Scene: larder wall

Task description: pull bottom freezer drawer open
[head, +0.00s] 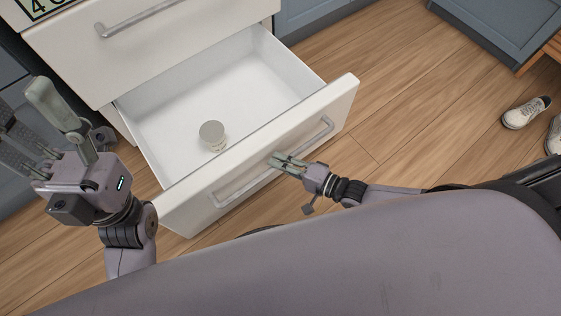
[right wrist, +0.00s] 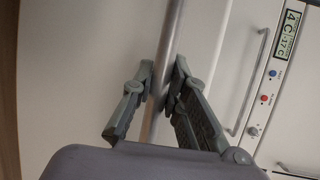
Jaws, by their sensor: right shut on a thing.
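The bottom freezer drawer (head: 345,101) is white and stands pulled well out of the cabinet in the head view. Its long metal bar handle (head: 235,188) runs along the front panel. My right gripper (head: 279,160) is shut on this handle near its middle. In the right wrist view the bar (right wrist: 168,52) passes between the two fingers of the right gripper (right wrist: 162,88). My left gripper (head: 27,108) is at the left of the head view, fingers spread, open and empty, apart from the drawer.
A small round tub (head: 212,133) stands inside the otherwise bare drawer. A shut upper drawer (head: 150,45) with its own handle is above. White shoes (head: 525,113) lie on the wooden floor at right.

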